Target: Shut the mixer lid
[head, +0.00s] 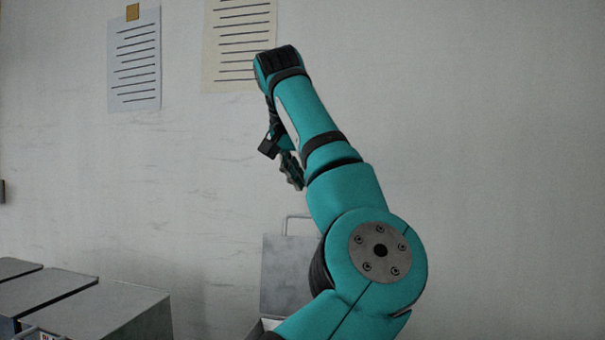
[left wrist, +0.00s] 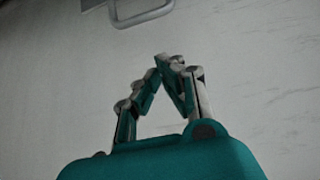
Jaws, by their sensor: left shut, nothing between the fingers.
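The mixer lid (head: 283,275) is a grey panel standing upright, so it is open. A thin metal handle (head: 298,217) rises from its top edge. A sliver of the mixer body (head: 256,328) shows below it, mostly hidden by my arm. My left gripper (head: 297,182) is above the lid and handle, pointing down, shut and empty. In the left wrist view its fingertips (left wrist: 168,62) meet. The handle also shows there (left wrist: 142,14), beyond the fingertips and apart from them in the picture. My right gripper is not in view.
Grey boxy units (head: 90,305) stand at the lower left. Behind is a pale wall (head: 490,150) with two pinned sheets, one blue-grey (head: 134,65) and one cream (head: 238,45). My left arm covers the lower middle. The space right of it looks clear.

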